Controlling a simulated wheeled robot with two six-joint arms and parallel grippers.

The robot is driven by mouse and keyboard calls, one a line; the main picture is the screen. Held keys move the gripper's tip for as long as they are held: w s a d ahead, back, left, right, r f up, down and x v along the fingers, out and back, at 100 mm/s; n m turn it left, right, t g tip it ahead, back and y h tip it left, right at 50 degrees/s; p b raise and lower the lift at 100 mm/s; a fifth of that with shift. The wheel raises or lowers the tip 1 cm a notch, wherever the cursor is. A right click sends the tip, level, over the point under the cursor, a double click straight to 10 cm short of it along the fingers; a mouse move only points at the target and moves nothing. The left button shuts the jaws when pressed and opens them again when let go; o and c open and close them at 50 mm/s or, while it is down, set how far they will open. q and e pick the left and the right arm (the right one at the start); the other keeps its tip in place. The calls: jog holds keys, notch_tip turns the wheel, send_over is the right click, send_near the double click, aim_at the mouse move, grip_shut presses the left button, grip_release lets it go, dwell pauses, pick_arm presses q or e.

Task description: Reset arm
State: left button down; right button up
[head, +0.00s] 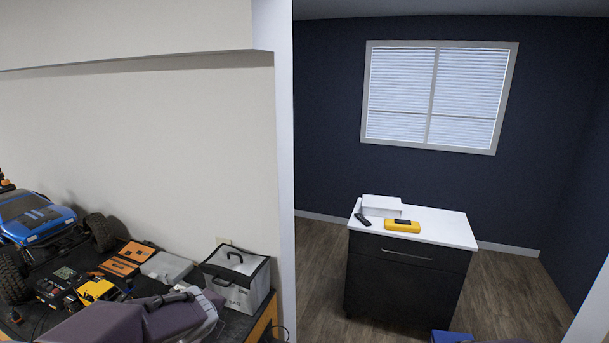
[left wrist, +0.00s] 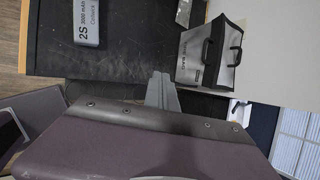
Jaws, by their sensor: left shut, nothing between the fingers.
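My left arm comes in along the bottom left of the head view, purple and grey, over the front edge of the dark workbench (head: 232,322). In the left wrist view my left gripper (left wrist: 162,88) shows its grey fingers together, with nothing between them. The fingers point toward the bench top, near a silver bag with black handles (left wrist: 208,58). The bag also stands at the bench's right end in the head view (head: 237,278). My right gripper is not in view.
A blue RC crawler (head: 30,218), a black-and-yellow device (head: 95,290), orange pieces (head: 122,262) and a grey case (head: 166,267) crowd the bench. A grey 2S battery (left wrist: 87,22) lies near the bench edge. A white-topped cabinet (head: 440,228) stands right, holding a yellow item (head: 402,227).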

pick_arm(q)
jog(key=s+d+f+n+g+h+b, duration=0.1)
jog(key=s+d+f+n+g+b, duration=0.1)
jog(key=s+f+n, duration=0.7)
jog(key=s+d+f+n+g+h+b, duration=0.1)
jog(key=s+d+f+n+g+b, duration=0.2)
jog(key=s+f+n, duration=0.7)
jog(key=s+n+g+b, duration=0.1)
jog(key=n+b, duration=0.1)
jog(key=n, duration=0.1)
jog(key=shift+f+h, duration=0.2)
jog(key=shift+h, duration=0.1)
jog(key=shift+w, duration=0.2)
jog(key=shift+s, duration=0.1)
